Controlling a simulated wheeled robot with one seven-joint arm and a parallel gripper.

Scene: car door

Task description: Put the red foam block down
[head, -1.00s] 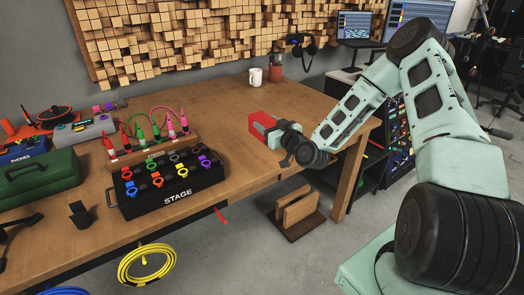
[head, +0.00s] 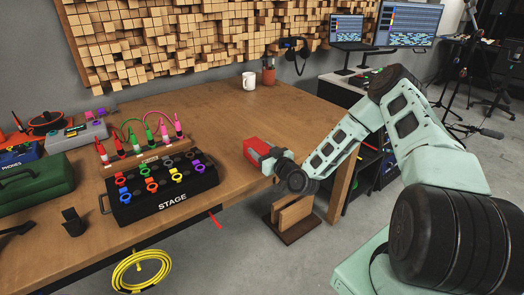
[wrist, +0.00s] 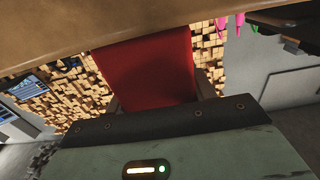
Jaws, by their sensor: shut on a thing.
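The red foam block (head: 256,150) is at the end of my arm, over the right part of the wooden table (head: 215,112) in the head view. My gripper (head: 264,156) is shut on it. In the wrist view the red foam block (wrist: 150,72) fills the upper middle, held between the finger edges, with the brown tabletop edge across the top of the picture. I cannot tell whether the block touches the table or hangs just above it.
A black STAGE box (head: 165,195) with colored connectors stands left of the block. A white mug (head: 249,81) and a pen cup (head: 269,73) stand at the back. The table's middle is clear. A wooden stand (head: 292,217) is on the floor below the front edge.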

